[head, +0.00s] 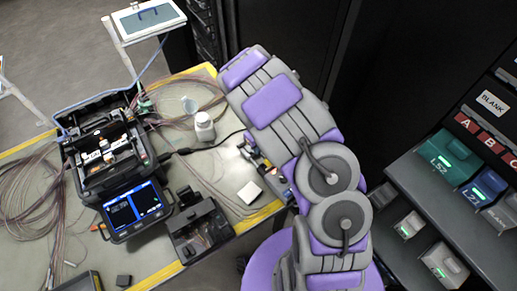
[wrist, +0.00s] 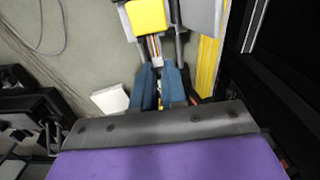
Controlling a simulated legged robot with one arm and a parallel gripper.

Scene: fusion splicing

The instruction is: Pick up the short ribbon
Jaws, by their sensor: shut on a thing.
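My gripper (wrist: 158,72) shows in the wrist view with its two blue fingers close together, pointing up the picture. It is shut on the short ribbon (wrist: 155,46), a narrow strip with a pale piece at the fingertips and coloured strands. The strip runs up from the fingers between two grey parts, below a yellow block (wrist: 147,16). I cannot tell whether the ribbon is clear of the surface. In the head view my arm covers most of the gripper and the ribbon at the table's right edge.
A splicer with a lit screen (head: 136,210) stands left on the table (head: 150,262). A black device (head: 200,232), white bottle (head: 204,127) and white block (head: 249,192) are nearer the arm; the block also shows in the wrist view (wrist: 111,99). Loose cables lie around. Labelled bins (head: 447,158) stand right.

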